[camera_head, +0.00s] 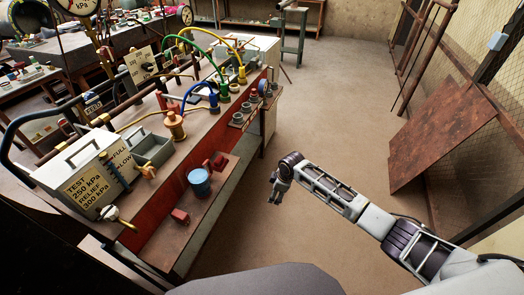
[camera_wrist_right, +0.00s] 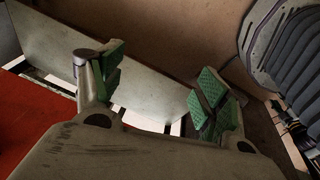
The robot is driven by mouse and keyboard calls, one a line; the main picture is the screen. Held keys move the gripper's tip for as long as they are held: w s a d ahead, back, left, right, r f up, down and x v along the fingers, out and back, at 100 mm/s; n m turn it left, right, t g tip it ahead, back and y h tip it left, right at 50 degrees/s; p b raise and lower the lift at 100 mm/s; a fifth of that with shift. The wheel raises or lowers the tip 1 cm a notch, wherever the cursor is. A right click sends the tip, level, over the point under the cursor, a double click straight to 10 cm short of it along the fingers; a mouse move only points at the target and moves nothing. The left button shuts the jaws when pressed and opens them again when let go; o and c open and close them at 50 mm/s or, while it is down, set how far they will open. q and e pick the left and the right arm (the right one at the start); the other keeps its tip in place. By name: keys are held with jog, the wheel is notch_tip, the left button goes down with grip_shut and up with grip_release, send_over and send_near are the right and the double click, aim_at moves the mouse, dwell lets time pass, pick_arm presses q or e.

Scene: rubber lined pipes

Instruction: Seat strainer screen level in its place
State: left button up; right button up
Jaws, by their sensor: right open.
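I cannot clearly pick out the strainer screen or its place in either view. A blue round pot (camera_head: 199,181) stands on the lower ledge of the red-and-brown bench, and I cannot see whether it holds the screen. A brass fitting (camera_head: 174,126) stands upright on the bench top. My right gripper (camera_head: 277,193) hangs over the floor, to the right of the bench and apart from it. In the right wrist view its green-padded fingers (camera_wrist_right: 158,88) are spread with nothing between them. My left gripper is in neither view.
The bench (camera_head: 222,124) carries blue, green and yellow hoses, a grey open tray (camera_head: 153,149) and a labelled test box (camera_head: 84,182). Red blocks (camera_head: 180,215) sit on the lower ledge. A rusty sheet (camera_head: 440,140) leans at right. The floor between is clear.

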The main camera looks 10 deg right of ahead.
jog(key=s+d+f+m, duration=0.25)
jog(key=s+f, duration=0.25)
jog(key=f, duration=0.4)
jog(key=s+d+f+m+h, duration=0.1)
jog(key=s+d+f+m, duration=0.15)
jog(key=s+f, duration=0.45)
jog(key=s+d+f+m, duration=0.2)
jog(key=s+d+f, duration=0.15)
jog(key=f, duration=0.75)
jog(key=s+f+m, duration=0.1)
jog(key=s+f, duration=0.3)
jog(key=s, duration=0.8)
jog(key=s+f+m, duration=0.2)
jog(key=s+f, duration=0.3)
jog(key=s, duration=0.7)
jog(key=s+f+m+g+h, duration=0.1)
jog(key=s+f, duration=0.4)
jog(key=s, duration=0.8)
jog(key=shift+d, duration=0.4)
jog(key=shift+f, duration=0.1)
